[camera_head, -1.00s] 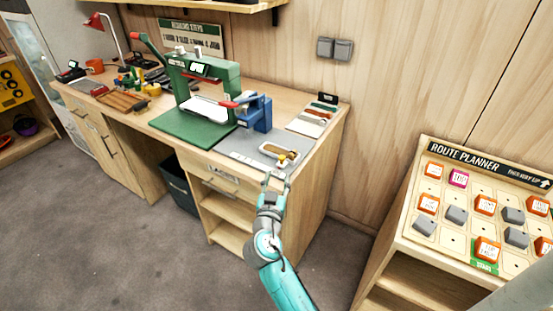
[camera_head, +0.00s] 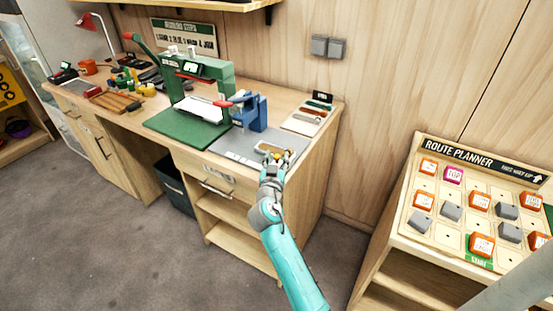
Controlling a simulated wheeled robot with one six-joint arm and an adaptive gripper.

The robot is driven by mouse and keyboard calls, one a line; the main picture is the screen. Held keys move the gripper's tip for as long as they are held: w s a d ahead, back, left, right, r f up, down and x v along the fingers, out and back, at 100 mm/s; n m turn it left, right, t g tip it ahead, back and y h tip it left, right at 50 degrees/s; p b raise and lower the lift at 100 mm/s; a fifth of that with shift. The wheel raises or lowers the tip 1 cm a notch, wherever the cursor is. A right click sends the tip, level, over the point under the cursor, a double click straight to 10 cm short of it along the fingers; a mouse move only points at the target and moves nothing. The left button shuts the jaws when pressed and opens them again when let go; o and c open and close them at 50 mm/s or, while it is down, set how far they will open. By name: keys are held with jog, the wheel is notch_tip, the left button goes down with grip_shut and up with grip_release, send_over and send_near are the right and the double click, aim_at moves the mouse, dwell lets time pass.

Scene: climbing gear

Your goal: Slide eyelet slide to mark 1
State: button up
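The eyelet slide looks to be the small pale oval piece (camera_head: 266,147) with a yellow knob, at the front right of the grey mat (camera_head: 237,146) on the workbench. My gripper (camera_head: 274,160) is at the bench's front edge, right at this piece, and covers part of it. The yellow knob shows only in small bits around my fingertips. I cannot tell whether the fingers touch it or are closed on it. Mark 1 is too small to make out.
Sample strips (camera_head: 308,118) lie at the back right. A route planner board (camera_head: 465,205) stands to the right.

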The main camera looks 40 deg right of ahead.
aim_at(251, 158)
grip_shut()
jog(key=w+a, duration=0.1)
jog(key=w, duration=0.2)
jog(key=w+a, duration=0.1)
jog(key=w, duration=0.2)
jog(key=w+a, duration=0.1)
jog(key=w, duration=0.2)
jog(key=shift+w+a, duration=0.2)
jog(key=shift+o, duration=0.2)
grip_release()
jog(key=shift+s+a, duration=0.1)
jog(key=v, duration=1.1)
jog(key=shift+s+a, duration=0.25)
jog(key=shift+s, duration=0.05)
